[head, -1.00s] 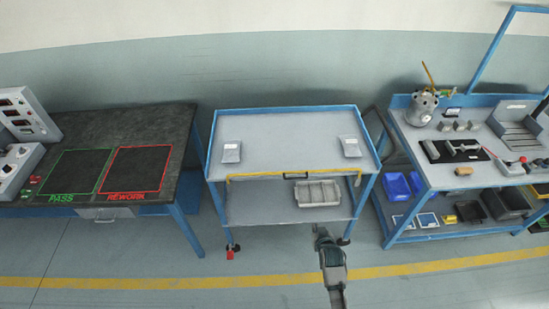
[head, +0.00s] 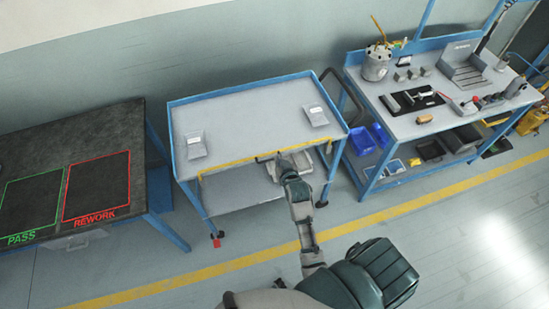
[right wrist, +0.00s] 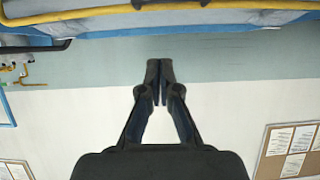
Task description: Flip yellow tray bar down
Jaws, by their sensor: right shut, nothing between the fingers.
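The yellow tray bar (head: 230,164) runs along the front edge of the blue-framed cart's grey top (head: 250,112). A dark handle-like piece shows near its middle. In the right wrist view the yellow bar (right wrist: 110,12) crosses the top of the picture. My right gripper (head: 283,160) is at the cart's front, close to the bar's middle, and partly covers the view there. In the right wrist view its fingertips (right wrist: 160,68) are together, with nothing between them, and show apart from the bar. Contact cannot be told in the head view. My left gripper is not in view.
Two grey packets (head: 196,145) (head: 317,116) lie on the cart's top. A dark table (head: 100,165) stands left, a loaded workbench (head: 405,125) right. Floor in front is open.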

